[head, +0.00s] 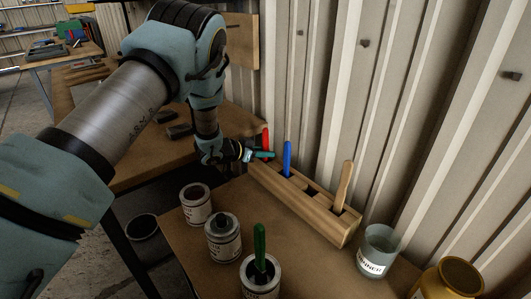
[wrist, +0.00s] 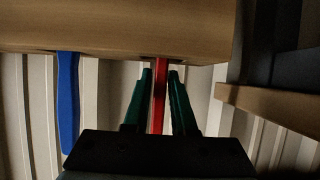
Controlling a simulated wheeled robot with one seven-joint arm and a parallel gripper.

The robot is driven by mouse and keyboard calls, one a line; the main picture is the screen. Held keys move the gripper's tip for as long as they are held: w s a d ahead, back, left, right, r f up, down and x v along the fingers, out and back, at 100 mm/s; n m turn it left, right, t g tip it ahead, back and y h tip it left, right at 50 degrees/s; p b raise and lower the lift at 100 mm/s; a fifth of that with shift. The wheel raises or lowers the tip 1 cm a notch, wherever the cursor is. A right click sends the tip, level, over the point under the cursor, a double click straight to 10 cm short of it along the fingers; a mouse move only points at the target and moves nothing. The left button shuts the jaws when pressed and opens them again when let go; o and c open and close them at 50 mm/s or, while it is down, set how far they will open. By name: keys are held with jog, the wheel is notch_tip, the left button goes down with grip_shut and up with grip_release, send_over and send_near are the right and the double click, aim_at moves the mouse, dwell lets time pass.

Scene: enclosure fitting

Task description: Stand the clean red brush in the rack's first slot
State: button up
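The red brush (head: 266,138) stands at the far end of the wooden rack (head: 300,210), its handle up. In the wrist view the red handle (wrist: 160,95) runs up to the rack's wooden edge (wrist: 110,35). My gripper (head: 262,154) is at this far end. In the wrist view its two green fingers (wrist: 160,80) lie on either side of the red handle, with narrow gaps showing, so it looks open around it. The brush's lower end is hidden, so I cannot see how deep it sits.
A blue brush (head: 287,158) and a wooden-handled brush (head: 344,187) stand in the rack. A green brush (head: 260,246) stands in a can (head: 260,285) in front, near other cans (head: 223,240). A thinner jar (head: 377,251) and yellow pot (head: 447,281) are right. A corrugated wall (head: 340,90) rises behind.

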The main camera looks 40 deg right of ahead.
jog(key=o, duration=0.3)
jog(key=shift+r, duration=0.3)
jog(key=v, duration=0.4)
jog(key=b+v, duration=0.1)
jog(key=v, duration=0.3)
jog(key=b+v, duration=0.1)
jog(key=v, duration=0.3)
jog(key=shift+r, duration=0.35)
jog(key=shift+w, duration=0.15)
